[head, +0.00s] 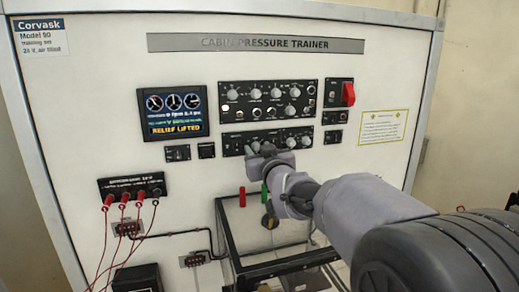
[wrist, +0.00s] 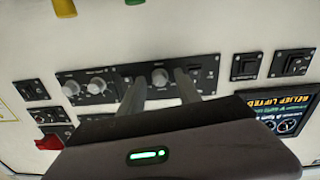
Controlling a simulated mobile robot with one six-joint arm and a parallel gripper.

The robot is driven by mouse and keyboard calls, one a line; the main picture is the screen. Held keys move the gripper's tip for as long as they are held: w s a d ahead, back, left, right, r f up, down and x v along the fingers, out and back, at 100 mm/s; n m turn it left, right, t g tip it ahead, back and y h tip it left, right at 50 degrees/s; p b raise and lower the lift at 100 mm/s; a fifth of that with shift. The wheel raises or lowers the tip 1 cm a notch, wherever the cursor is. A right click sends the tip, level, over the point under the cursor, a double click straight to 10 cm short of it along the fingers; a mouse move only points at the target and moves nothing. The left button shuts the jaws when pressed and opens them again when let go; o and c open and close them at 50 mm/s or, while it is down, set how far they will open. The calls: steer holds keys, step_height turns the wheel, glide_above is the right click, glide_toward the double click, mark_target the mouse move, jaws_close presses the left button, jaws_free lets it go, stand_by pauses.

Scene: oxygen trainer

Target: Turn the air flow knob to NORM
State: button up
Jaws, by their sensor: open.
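A black lower panel (head: 229,144) with several grey knobs sits on the trainer's face. Its labels are too small to read, so I cannot tell which knob is the air flow knob or where its pointer stands. My gripper (head: 262,150) is in front of this panel's left-middle part and hides some of it. In the wrist view, which looks upside down, my gripper (wrist: 160,88) is open. Its two fingers are on either side of one grey knob (wrist: 159,76); I cannot tell whether they touch it. Two more grey knobs (wrist: 97,86) are to the left there.
A larger knob panel (head: 268,83) is above, with a red switch cover (head: 348,94) at its right. A lit display (head: 174,112) reads RELIEF LIFTED. Red leads (head: 105,235) hang at lower left. A black-framed box with red and green handles (head: 242,197) is below.

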jaws_close()
steer(key=shift+f+n+b, duration=0.1)
steer(key=shift+n+b, duration=0.2)
steer(key=shift+b, duration=0.2)
steer(key=shift+f+n+b, duration=0.1)
steer(key=shift+n+b, duration=0.5)
steer(key=shift+b, duration=0.35)
steer(key=n+b, duration=0.2)
steer(key=b, duration=0.1)
steer(key=n+b, duration=0.2)
steer(key=n, duration=0.1)
steer(key=shift+n+b, duration=0.3)
steer(key=shift+b, duration=0.05)
steer(key=shift+r+n+b, duration=0.2)
steer(key=shift+n+b, duration=0.45)
steer(key=shift+n, duration=0.55)
